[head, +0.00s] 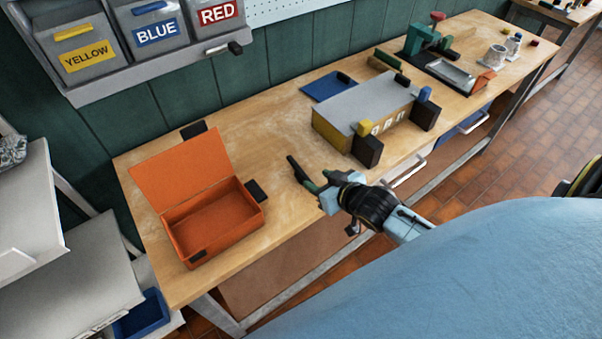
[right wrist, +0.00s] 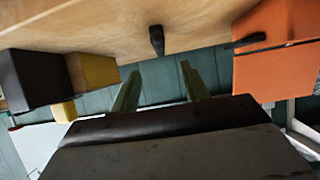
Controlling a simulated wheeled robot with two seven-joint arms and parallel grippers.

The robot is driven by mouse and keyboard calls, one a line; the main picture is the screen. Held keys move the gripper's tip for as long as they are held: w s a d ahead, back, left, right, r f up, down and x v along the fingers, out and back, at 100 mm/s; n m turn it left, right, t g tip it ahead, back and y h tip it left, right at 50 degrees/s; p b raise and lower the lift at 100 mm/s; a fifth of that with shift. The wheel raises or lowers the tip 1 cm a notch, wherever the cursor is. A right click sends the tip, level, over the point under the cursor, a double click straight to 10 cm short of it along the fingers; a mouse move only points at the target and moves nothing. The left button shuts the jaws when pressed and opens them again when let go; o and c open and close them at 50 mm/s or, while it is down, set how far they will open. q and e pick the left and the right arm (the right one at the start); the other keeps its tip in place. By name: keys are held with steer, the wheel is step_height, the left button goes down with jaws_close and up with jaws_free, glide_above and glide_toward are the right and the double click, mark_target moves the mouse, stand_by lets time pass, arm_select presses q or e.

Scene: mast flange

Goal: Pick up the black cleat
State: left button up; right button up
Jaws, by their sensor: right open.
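The black cleat (head: 296,168) is a small dark elongated piece on the wooden bench, between the orange box and the grey-topped unit. It also shows in the right wrist view (right wrist: 157,41), beyond the fingertips and roughly between them. My right gripper (head: 318,182) is at the front of the bench, close to the cleat on its right in the head view. Its green fingers (right wrist: 160,88) are spread apart with nothing between them. I cannot tell whether a finger touches the cleat. My left gripper is not in view.
An open orange box (head: 215,218) stands left, with a black block (head: 255,190) at its side. A grey-topped unit (head: 365,100) with black end blocks stands right, near a blue plate (head: 328,86). A teal vise (head: 425,42) is farther back. Bare wood lies behind the cleat.

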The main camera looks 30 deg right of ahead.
mark_target(303, 173)
steer(key=shift+b+x, duration=0.3)
steer(key=shift+x, duration=3.7)
steer(key=shift+s, duration=0.1)
steer(key=shift+c, duration=0.3)
jaws_close()
